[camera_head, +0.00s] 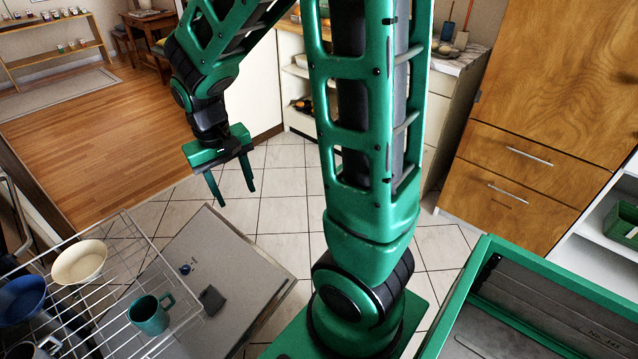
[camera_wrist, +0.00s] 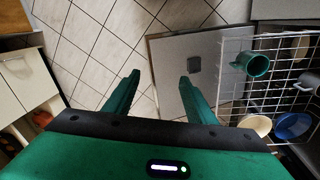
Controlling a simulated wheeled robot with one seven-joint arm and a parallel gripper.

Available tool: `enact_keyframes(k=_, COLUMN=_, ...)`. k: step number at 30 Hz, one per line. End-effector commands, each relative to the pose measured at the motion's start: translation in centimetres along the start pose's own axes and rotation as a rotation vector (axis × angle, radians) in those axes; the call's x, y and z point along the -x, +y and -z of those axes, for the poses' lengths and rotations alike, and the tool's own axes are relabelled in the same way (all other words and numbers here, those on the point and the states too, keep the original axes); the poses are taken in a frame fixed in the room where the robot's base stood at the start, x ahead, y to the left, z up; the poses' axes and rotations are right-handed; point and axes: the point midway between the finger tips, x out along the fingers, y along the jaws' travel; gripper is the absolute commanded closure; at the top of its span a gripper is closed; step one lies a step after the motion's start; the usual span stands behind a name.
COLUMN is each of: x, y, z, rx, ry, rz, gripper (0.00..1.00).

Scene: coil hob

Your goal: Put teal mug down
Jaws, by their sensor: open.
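The teal mug (camera_head: 150,314) sits on the white wire rack (camera_head: 117,240), near the rack's right edge in the head view. It also shows in the wrist view (camera_wrist: 252,64), at the upper right, on the rack. My gripper (camera_head: 232,197) is open and empty, held in the air beyond the rack. In the wrist view its two fingers (camera_wrist: 158,90) are spread apart, with floor tile and part of the open door between them. The mug is clear of the fingers.
A cream bowl (camera_head: 80,262) and a blue bowl (camera_head: 22,298) are on the same rack, left of the mug. The open grey dishwasher door (camera_head: 235,262) lies low beside the rack. Tiled floor (camera_head: 275,185) is free past it. Wooden drawers (camera_head: 515,165) stand at the right.

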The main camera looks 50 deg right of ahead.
Motion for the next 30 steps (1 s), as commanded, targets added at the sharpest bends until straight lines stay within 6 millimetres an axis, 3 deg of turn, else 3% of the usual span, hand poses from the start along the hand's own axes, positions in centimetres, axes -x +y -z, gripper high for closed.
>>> enact_keyframes(k=1, x=1.1, y=2.1, z=-1.0, rx=-0.031, ry=0.002, rz=0.003, gripper=0.49)
enact_keyframes(k=6, x=3.7, y=8.0, z=-5.5, rx=-0.113, ry=-0.015, rz=0.017, gripper=0.49)
enact_keyframes(k=12, x=5.4, y=12.6, z=-11.6, rx=-0.197, ry=-0.035, rz=0.057, gripper=0.49)
enact_keyframes(k=19, x=5.9, y=14.4, z=-16.0, rx=-0.245, ry=-0.05, rz=0.097, gripper=0.49)
enact_keyframes(k=30, x=5.9, y=14.6, z=-16.6, rx=-0.251, ry=-0.053, rz=0.104, gripper=0.49)
